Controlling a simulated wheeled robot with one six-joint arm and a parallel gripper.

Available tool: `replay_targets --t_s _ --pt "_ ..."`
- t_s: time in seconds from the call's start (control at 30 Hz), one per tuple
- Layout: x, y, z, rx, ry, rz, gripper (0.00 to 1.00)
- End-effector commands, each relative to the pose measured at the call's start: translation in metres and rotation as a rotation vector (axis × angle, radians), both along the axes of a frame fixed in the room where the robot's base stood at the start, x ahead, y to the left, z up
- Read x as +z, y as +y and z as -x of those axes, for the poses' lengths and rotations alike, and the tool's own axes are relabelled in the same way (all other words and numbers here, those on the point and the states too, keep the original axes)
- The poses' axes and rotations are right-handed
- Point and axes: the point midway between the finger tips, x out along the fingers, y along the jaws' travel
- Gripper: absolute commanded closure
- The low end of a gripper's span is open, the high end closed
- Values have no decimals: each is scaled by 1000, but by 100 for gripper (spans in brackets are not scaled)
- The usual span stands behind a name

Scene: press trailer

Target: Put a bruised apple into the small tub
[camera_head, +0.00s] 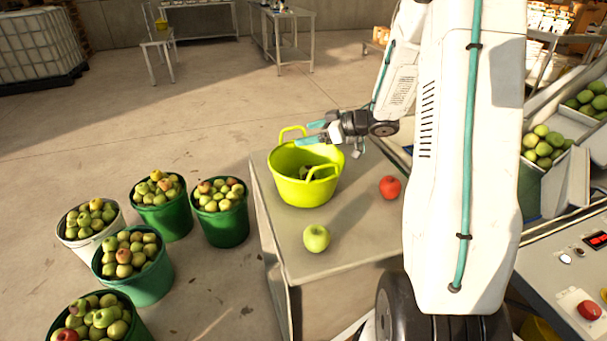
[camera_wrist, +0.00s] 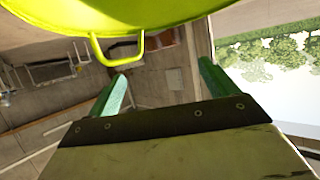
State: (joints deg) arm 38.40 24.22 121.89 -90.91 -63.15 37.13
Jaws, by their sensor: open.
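The small yellow-green tub (camera_head: 303,190) stands on a pale box-like table, with two loop handles at its rim. Something dark or green shows inside it, too shaded to tell. My gripper (camera_head: 305,134) is open at the tub's far right rim, its teal fingers pointing left over or near the rim. In the wrist view the gripper (camera_wrist: 165,82) shows nothing between its fingers, and the tub (camera_wrist: 130,15) with one handle fills the top. A green apple (camera_head: 316,238) sits on the table in front of the tub. A red apple (camera_head: 390,187) sits to the right. Bruises cannot be made out.
Several buckets full of apples, such as a green bucket (camera_head: 222,226), stand on the floor at left. Sloped bins of green apples (camera_head: 543,146) and a control panel with a red button (camera_head: 589,310) are at right. My arm hides part of the table's right.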

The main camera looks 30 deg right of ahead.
Motion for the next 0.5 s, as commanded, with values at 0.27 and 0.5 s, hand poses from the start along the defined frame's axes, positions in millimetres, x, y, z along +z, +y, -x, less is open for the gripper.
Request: replay_targets --t_s 0.27,0.5 --pt "15 -22 27 -5 -2 1 15" --pt "27 -40 52 -3 -1 1 15"
